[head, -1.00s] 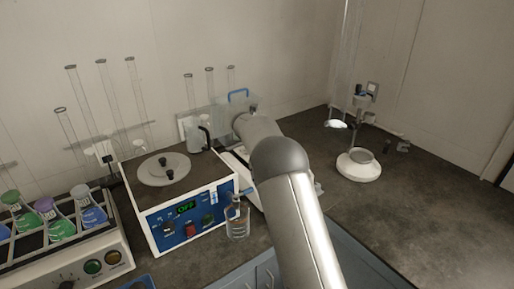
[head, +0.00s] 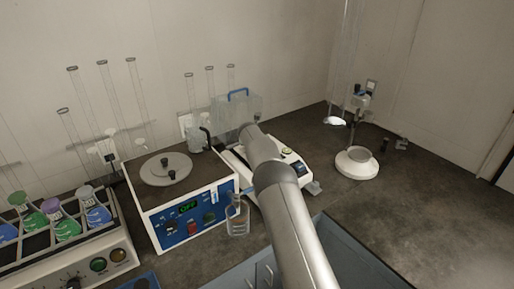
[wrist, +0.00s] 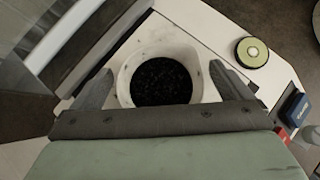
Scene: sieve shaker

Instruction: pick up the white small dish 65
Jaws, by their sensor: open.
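The white small dish (wrist: 160,51) shows in the wrist view, round and holding black granular stuff. It stands on the pale top of a white balance-like instrument. My gripper (wrist: 160,70) is open, with one grey finger to the left of the dish and one to the right. Small gaps seem to show between the fingers and the dish. In the head view my arm hides the dish and the fingers.
The instrument (head: 296,166) has a round green button (wrist: 252,52). A clear shield with a blue handle (head: 238,92) stands behind it. A blue-fronted box (head: 187,215) and a bottle (head: 238,222) are to the left. A white round vessel (head: 357,166) stands to the right on open bench.

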